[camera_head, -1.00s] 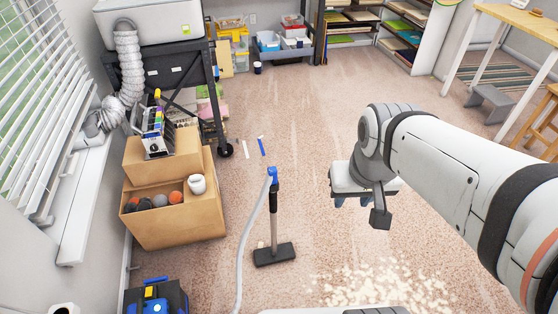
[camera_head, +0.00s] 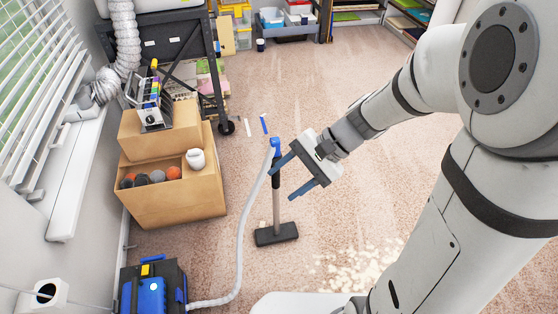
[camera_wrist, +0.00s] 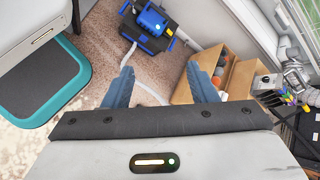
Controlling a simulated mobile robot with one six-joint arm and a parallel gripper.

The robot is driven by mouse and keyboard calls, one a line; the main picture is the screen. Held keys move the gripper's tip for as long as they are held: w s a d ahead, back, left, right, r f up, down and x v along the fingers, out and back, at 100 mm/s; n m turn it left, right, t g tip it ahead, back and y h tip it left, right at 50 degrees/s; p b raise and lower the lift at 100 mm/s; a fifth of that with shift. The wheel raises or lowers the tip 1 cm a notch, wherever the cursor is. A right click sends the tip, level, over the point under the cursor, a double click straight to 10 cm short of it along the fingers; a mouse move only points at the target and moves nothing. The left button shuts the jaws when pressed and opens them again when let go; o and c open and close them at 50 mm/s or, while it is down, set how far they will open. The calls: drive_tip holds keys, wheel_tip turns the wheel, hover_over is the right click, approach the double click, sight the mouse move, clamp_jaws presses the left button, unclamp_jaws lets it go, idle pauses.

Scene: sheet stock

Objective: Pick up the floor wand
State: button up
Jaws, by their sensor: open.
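The floor wand (camera_head: 276,205) stands upright on the carpet in the head view, with a blue top, black grip, grey tube and flat black floor head. A pale hose runs from its blue top down to the blue-and-black vacuum (camera_head: 153,290). My gripper (camera_head: 294,178) is open and empty at the right of the wand's upper part, its blue fingers pointing left. The upper finger overlaps the grip in the picture; I cannot tell whether they touch. In the wrist view my gripper (camera_wrist: 162,88) shows spread fingers with hose and carpet beyond; I cannot make out the wand there.
Cardboard boxes (camera_head: 180,205) with several balls and a white object stand left of the wand. A dark wheeled cart (camera_head: 180,70) is behind them. Pale debris (camera_head: 355,268) lies on the carpet at the right. Carpet behind the wand is mostly clear.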

drive_tip(key=w+a+f+m+t+y+b, duration=0.2)
drive_tip(key=w+a+f+m+y+b, duration=0.35)
drive_tip(key=w+f, duration=0.3)
drive_tip(key=m+t+h+b, duration=0.2)
drive_tip(key=m+t+b, duration=0.5)
drive_tip(key=m+t, duration=0.8)
approach(278, 172)
drive_tip(key=shift+m+g, duration=0.25)
drive_tip(key=shift+g, duration=0.45)
drive_tip(key=x, duration=0.4)
drive_tip(key=shift+w+d+r, duration=0.15)
drive_tip(key=shift+w+r, duration=0.05)
drive_tip(key=shift+r, duration=0.15)
drive_tip(key=shift+w+f, duration=0.1)
drive_tip(key=shift+w, duration=0.2)
drive_tip(key=b+x, duration=0.2)
drive_tip(key=x, duration=0.5)
drive_tip(key=shift+r, duration=0.3)
drive_tip(key=shift+c, duration=0.2)
clamp_jaws()
